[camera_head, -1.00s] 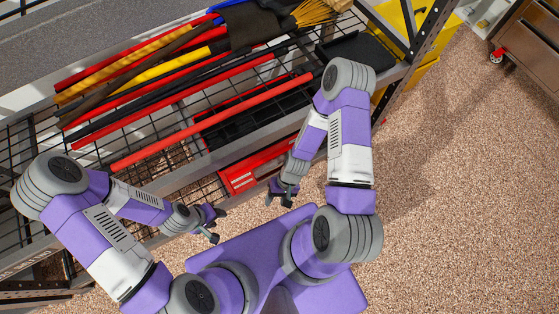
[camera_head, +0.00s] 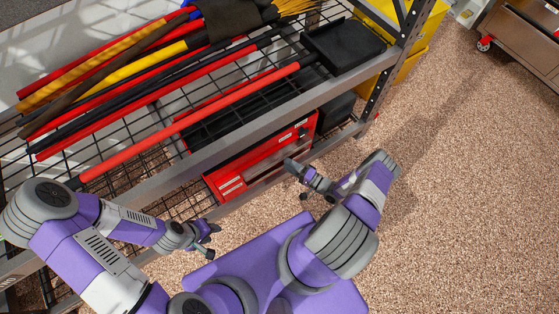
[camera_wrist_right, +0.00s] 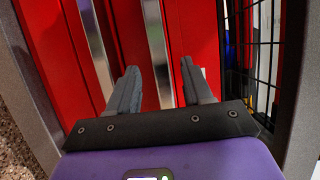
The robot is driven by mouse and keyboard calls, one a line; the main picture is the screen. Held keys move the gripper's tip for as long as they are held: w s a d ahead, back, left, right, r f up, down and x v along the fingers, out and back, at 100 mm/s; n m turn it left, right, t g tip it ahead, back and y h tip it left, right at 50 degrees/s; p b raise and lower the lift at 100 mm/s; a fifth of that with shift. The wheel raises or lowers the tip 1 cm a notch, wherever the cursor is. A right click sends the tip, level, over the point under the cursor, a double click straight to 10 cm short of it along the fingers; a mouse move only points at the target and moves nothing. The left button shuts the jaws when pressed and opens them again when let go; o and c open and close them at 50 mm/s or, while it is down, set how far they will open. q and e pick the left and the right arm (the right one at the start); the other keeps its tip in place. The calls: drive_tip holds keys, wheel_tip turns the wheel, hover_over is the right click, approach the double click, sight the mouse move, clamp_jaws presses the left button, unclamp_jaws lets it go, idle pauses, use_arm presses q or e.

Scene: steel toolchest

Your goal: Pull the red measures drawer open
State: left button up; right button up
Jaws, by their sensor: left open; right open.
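The red toolchest (camera_head: 221,183) stands on the lower level of the wire rack, its drawer fronts facing me. In the right wrist view, red drawer fronts (camera_wrist_right: 123,25) carry long silver pull strips (camera_wrist_right: 157,45). I cannot tell which drawer is the measures drawer; no readable label shows. No drawer visibly stands out. My right gripper (camera_head: 297,180) is open and empty in front of the chest; its fingers (camera_wrist_right: 160,82) point at the fronts on either side of one silver strip, and contact cannot be judged. My left gripper (camera_head: 213,240) is open and empty, left of and below the chest.
The rack's grey front beam (camera_head: 225,146) runs above the chest. Long-handled tools, including a red pole (camera_head: 190,121), and a black tray (camera_head: 342,46) lie on top. A brown wheeled cabinet (camera_head: 525,40) stands far right. The speckled floor at right is open.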

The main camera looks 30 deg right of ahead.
sight(280, 161)
drive_tip(key=b+x, duration=0.1)
drive_tip(key=x, duration=0.4)
drive_tip(key=shift+w+a, duration=0.1)
drive_tip(key=shift+w, duration=0.1)
clamp_jaws()
